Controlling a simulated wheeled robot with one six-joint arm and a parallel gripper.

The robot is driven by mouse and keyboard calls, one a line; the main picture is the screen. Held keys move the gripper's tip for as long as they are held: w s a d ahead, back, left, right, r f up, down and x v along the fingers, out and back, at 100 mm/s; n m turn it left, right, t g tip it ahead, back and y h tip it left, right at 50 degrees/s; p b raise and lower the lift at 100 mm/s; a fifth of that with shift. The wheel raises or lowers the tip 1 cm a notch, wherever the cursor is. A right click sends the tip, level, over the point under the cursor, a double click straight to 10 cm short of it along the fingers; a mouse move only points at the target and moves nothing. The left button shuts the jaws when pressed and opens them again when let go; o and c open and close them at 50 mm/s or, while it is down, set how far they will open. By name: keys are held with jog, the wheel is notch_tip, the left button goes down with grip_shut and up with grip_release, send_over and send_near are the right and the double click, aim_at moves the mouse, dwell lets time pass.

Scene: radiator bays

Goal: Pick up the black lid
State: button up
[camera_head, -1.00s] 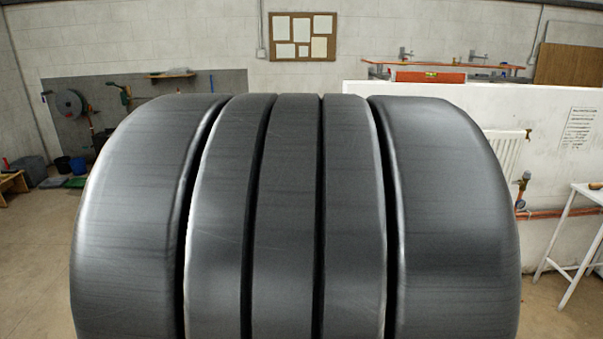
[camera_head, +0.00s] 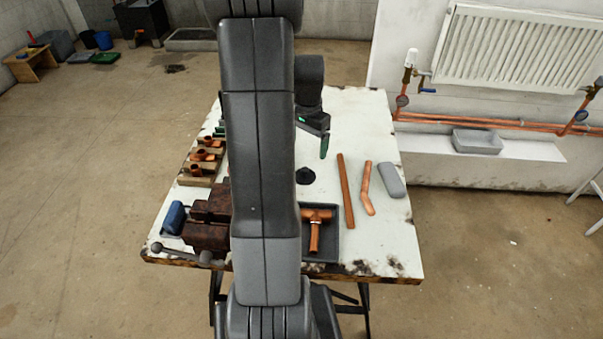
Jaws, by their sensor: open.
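The black lid (camera_head: 306,176) is a small round dark piece lying on the white worn tabletop (camera_head: 352,118), just right of my arm. My gripper (camera_head: 324,146) hangs above the table, farther back and a little right of the lid, apart from it. Its green-tipped finger shows; the other finger is mostly hidden. It is open and I see nothing held in it. My arm crosses the middle of the view and hides part of the table left of the lid.
Right of the lid lie a straight copper pipe (camera_head: 346,190), a bent copper pipe (camera_head: 367,188) and a grey case (camera_head: 391,180). A dark tray (camera_head: 327,245) holds a copper tee (camera_head: 315,230). A rusty vise (camera_head: 207,224) and copper fittings (camera_head: 205,155) stand left.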

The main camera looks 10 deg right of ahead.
aim_at(305, 169)
notch_tip(305, 169, down, 5)
jog(key=shift+r, duration=0.1)
jog(key=shift+s+a+f+p, duration=0.1)
jog(key=shift+f+p, duration=0.05)
jog(key=shift+f, duration=0.75)
jog(key=shift+a+f+p, duration=0.15)
jog(key=shift+f+p, duration=0.05)
jog(key=shift+f, duration=0.75)
jog(key=shift+s+a+f+p, duration=0.1)
jog(key=shift+f+p, duration=0.05)
jog(key=shift+f, duration=0.75)
jog(key=c, duration=1)
jog(key=shift+c, duration=0.2)
